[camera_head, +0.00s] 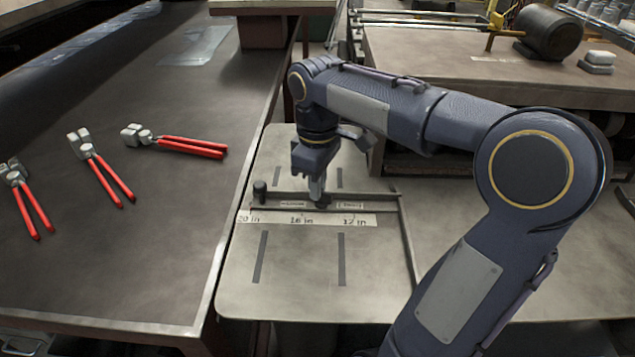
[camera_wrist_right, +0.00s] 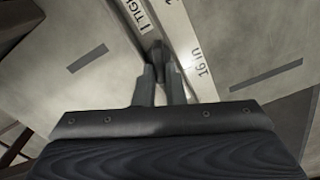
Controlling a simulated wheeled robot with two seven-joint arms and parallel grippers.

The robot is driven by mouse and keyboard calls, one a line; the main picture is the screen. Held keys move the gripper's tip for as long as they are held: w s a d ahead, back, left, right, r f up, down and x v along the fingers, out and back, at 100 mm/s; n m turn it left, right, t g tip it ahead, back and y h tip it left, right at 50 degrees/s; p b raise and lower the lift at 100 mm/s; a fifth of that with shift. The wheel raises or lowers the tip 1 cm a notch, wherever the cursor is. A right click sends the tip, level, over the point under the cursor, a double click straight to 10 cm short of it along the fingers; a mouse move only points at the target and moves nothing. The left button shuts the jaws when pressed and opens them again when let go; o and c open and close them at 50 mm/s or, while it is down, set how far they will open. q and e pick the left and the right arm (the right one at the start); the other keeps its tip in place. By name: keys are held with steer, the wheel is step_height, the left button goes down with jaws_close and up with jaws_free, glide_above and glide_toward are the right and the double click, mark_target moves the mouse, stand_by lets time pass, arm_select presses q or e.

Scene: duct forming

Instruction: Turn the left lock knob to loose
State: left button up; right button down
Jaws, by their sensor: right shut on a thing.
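My right gripper (camera_head: 318,198) points down at the slotted rail of the gauge and is shut on a small dark knob (camera_wrist_right: 158,52). In the right wrist view the two fingertips (camera_wrist_right: 160,70) close on either side of this knob, beside the "16 in" mark. A second, upright black knob (camera_head: 259,191) stands at the left end of the rail, apart from the gripper. The fingers hide most of the held knob in the head view. My left gripper is not in view.
The scale strip (camera_head: 275,217) carries 20, 16 and 12 in marks on a grey metal plate (camera_head: 300,300). Several red-handled pliers (camera_head: 190,147) lie on the dark table (camera_head: 130,270) at left. A bench (camera_head: 450,75) with a dark cylinder (camera_head: 550,32) is behind.

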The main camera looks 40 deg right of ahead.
steer(key=shift+a+r+n+p, duration=0.1)
steer(key=shift+r+n+p, duration=0.1)
steer(key=shift+n+p, duration=0.85)
steer(key=shift+n, duration=0.15)
steer(key=shift+s+f+n+p, duration=0.15)
steer(key=shift+n+p, duration=0.3)
steer(key=shift+n, duration=0.75)
steer(key=shift+a, duration=0.1)
steer(key=c, duration=1.5)
jaws_free()
step_height(320, 180, up, 8)
steer(key=shift+f+p, duration=0.15)
steer(key=shift+p, duration=0.5)
